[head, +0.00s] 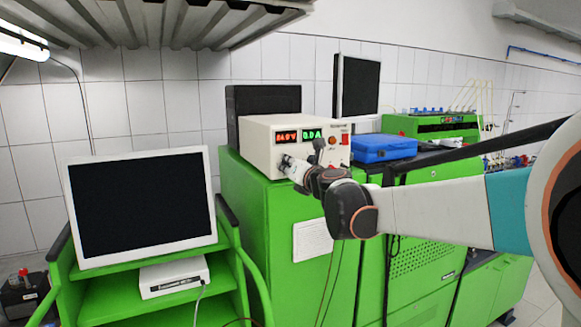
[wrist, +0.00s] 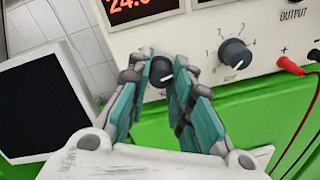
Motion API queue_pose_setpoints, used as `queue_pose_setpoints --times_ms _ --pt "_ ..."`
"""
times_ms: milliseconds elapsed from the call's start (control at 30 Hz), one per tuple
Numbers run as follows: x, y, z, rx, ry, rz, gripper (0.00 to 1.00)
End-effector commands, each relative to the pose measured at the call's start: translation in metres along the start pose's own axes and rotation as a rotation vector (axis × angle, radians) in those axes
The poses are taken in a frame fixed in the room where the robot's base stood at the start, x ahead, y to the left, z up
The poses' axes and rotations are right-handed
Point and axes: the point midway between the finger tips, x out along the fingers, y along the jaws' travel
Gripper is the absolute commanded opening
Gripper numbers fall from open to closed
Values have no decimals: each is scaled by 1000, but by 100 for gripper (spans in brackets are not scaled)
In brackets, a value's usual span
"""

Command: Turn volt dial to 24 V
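The power supply (head: 262,149) is a beige box on a green cabinet. Its red volt display (head: 287,136) lights up in the head view and reads about 24 in the wrist view (wrist: 130,5), where its last digit is cut off. The black volt dial (wrist: 161,72) sits between my gripper's (wrist: 162,68) two fingers in the wrist view. The fingers stand on both sides of the dial, close to it; whether both touch it is hard to tell. In the head view my gripper (head: 284,160) is at the panel's lower left and hides the dial.
A second black dial, the amp dial (wrist: 235,53), is right of my gripper. Red and black plugs with cables (wrist: 290,66) sit further right. A white monitor (head: 140,205) stands at left, and a blue case (head: 384,148) lies right of the supply.

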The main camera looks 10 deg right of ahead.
Motion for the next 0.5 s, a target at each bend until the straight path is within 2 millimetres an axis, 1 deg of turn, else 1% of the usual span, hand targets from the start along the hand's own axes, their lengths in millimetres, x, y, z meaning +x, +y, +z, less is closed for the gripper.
queue_pose_setpoints --times_ms 33,67,100,400,500 --pt "0 0 0 0 0 -1 31" --pt "0 0 0 0 0 -1 38" --pt "0 0 0 0 0 -1 41" --pt "0 0 0 -1 0 0 41" --pt "-4 0 0 -1 0 0 41"
